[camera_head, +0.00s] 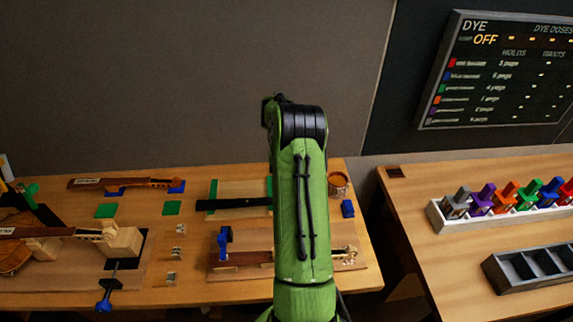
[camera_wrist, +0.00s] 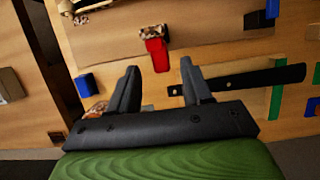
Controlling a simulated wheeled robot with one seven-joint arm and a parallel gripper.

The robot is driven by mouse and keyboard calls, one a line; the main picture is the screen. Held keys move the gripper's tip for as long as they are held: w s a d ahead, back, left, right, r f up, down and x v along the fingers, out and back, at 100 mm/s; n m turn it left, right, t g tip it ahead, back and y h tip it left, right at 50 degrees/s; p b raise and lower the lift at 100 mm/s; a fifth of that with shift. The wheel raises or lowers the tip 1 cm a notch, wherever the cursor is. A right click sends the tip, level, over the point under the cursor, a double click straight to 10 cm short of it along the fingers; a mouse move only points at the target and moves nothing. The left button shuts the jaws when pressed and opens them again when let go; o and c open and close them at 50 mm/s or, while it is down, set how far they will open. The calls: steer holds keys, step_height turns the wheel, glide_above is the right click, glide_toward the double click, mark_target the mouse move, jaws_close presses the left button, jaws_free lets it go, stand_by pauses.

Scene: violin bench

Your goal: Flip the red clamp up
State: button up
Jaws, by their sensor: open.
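The red clamp (camera_wrist: 159,56) shows in the wrist view at the edge of a wooden board (camera_wrist: 200,33). Its red arm extends from a mottled brown end piece (camera_wrist: 153,32) toward my gripper. My gripper (camera_wrist: 160,65) is open and empty, with the red arm lying between the lines of its two dark fingers. Whether the fingers touch it cannot be told. In the head view my green arm covers the middle of the bench, and I cannot see the red clamp or my fingertips there.
A black fingerboard (camera_head: 235,204) lies on a green-edged board behind the clamp's board. A blue clamp (camera_head: 225,241) stands at the left of the clamp's board. An orange pot (camera_head: 338,184) and a blue block (camera_head: 348,209) are right of my arm. The far-right bench holds coloured pegs.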

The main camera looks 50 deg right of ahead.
steer(key=p+v, duration=0.2)
steer(key=v, duration=1)
